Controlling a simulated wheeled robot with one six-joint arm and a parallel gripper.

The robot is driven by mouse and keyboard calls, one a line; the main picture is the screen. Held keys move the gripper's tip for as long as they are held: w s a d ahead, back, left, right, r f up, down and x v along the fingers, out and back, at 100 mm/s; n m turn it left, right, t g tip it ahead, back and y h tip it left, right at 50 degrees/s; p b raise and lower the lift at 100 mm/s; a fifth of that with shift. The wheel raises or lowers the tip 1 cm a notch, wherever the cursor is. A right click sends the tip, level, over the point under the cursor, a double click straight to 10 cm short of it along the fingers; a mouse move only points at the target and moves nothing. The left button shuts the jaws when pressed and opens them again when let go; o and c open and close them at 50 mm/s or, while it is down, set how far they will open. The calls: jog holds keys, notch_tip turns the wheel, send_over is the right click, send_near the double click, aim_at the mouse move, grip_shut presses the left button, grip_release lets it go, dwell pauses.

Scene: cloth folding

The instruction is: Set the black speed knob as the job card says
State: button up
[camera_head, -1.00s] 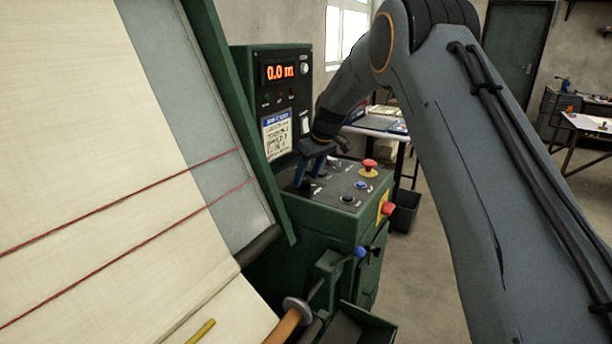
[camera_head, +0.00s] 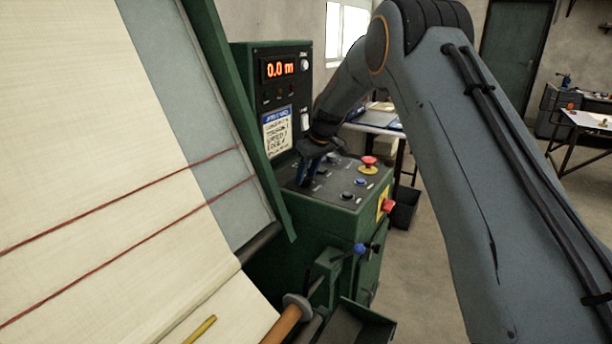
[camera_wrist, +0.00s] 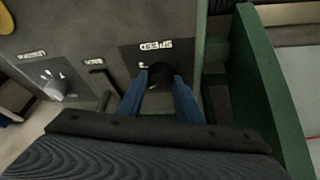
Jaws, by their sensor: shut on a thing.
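The black speed knob (camera_wrist: 160,72) sits under the SPEED label on the grey panel in the wrist view. My gripper (camera_wrist: 160,88) is shut on it, with one blue finger at each side. The finger and wrist hide the knob's lower part, and its pointer cannot be read. In the head view my gripper (camera_head: 308,172) is down on the control panel (camera_head: 338,190) and hides the knob. The job card (camera_head: 277,130), white with a blue header, is on the upright panel; its text is too small to read surely.
A red display (camera_head: 281,69) reads 0.0 m. A red mushroom button (camera_head: 369,162), blue button (camera_head: 360,182) and other controls share the panel. A second knob (camera_wrist: 56,90) and a black lever (camera_wrist: 103,84) are left of my gripper in the wrist view. A green wall (camera_wrist: 262,75) stands close right.

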aim_at(301, 190)
jog(key=shift+m, duration=0.3)
jog(key=m, duration=0.1)
jog(key=m+h, duration=0.1)
jog(key=m, duration=0.1)
jog(key=m+t+h, duration=0.1)
jog(key=m, duration=0.1)
jog(key=shift+a+b, duration=0.25)
jog(key=shift+b, duration=0.1)
jog(key=m+h+b, duration=0.1)
jog(key=m, duration=0.2)
jog(key=shift+a+f, duration=0.1)
jog(key=shift+m+h+b, duration=0.6)
jog(key=shift+m+b, duration=0.45)
jog(key=shift+m, duration=0.45)
jog(key=o, duration=1)
jog(key=shift+o, duration=0.2)
jog(key=shift+r, duration=0.2)
jog(key=b+v, duration=0.2)
jog(key=v, duration=0.5)
jog(key=shift+r, duration=0.3)
